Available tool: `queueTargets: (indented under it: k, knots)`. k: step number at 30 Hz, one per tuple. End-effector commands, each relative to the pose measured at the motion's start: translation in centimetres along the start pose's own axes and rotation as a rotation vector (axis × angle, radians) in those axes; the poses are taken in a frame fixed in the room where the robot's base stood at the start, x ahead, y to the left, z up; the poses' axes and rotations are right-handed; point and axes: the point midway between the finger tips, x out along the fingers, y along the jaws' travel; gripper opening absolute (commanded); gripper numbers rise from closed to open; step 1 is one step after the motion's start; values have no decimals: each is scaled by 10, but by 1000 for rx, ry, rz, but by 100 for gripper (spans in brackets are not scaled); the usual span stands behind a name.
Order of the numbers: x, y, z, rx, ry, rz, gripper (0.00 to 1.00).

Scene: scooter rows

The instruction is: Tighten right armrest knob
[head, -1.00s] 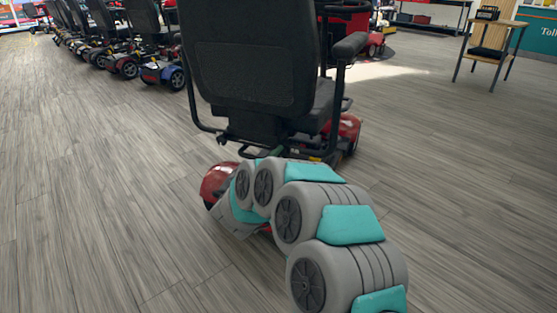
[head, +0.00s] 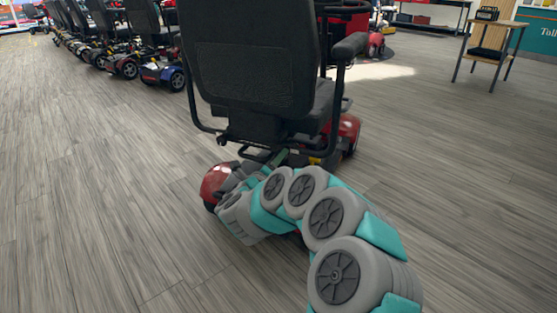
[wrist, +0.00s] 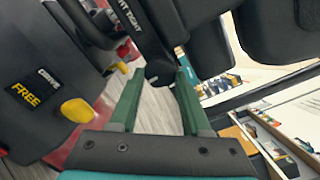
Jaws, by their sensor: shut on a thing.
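A scooter with a black seat (head: 250,60) stands with its back to me, and its right armrest (head: 350,46) is at the upper right of the seat. In the wrist view a dark round knob (wrist: 158,71) sits under a dark bar with white lettering (wrist: 138,22). My gripper (wrist: 160,75) has its green fingers on either side of this knob and is shut on it. In the head view the gripper is low behind the seat, mostly hidden by my arm.
A yellow lever (wrist: 78,112) sticks out beside a "FREE" label left of the fingers. The scooter's red rear body (head: 218,182) is close to my arm. More scooters (head: 160,50) line the left, and a small table (head: 488,50) stands far right. The floor between is open.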

Motion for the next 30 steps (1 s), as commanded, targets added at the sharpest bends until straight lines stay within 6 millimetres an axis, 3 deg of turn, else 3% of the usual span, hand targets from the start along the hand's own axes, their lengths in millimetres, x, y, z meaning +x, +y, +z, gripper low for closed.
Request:
queueTargets:
  k: [19,20,27,30]
  knots:
    - [0,2,-1,49,1,3,0]
    - [0,2,-1,49,1,3,50]
    - [0,1,0,49,1,2,77]
    - [0,1,0,49,0,1,78]
